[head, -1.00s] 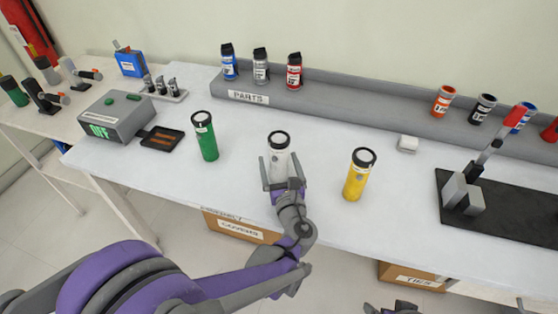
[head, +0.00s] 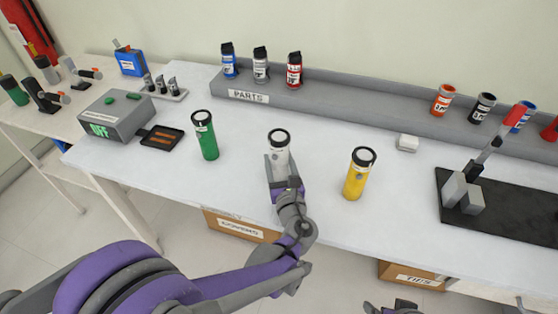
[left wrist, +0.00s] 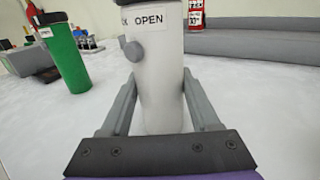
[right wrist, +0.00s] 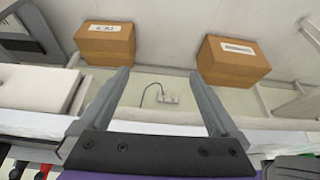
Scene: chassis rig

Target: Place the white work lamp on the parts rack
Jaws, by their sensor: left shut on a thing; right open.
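The white work lamp (head: 279,144) stands upright on the white table between a green lamp (head: 204,136) and a yellow lamp (head: 359,174). My left gripper (head: 279,167) is shut on its lower body; in the left wrist view the white lamp (left wrist: 161,80) is between the two fingers, with an "OPEN" label and a round knob. The parts rack (head: 340,104) is a long grey shelf along the table's back, labelled "PARTS". My right gripper (right wrist: 165,95) is open and empty, low by the table's front edge.
Blue, grey and red cans (head: 293,70) stand on the rack's left part, and several others on its right part. The rack's middle is bare. A black base with a red-handled lever (head: 480,170) is at right.

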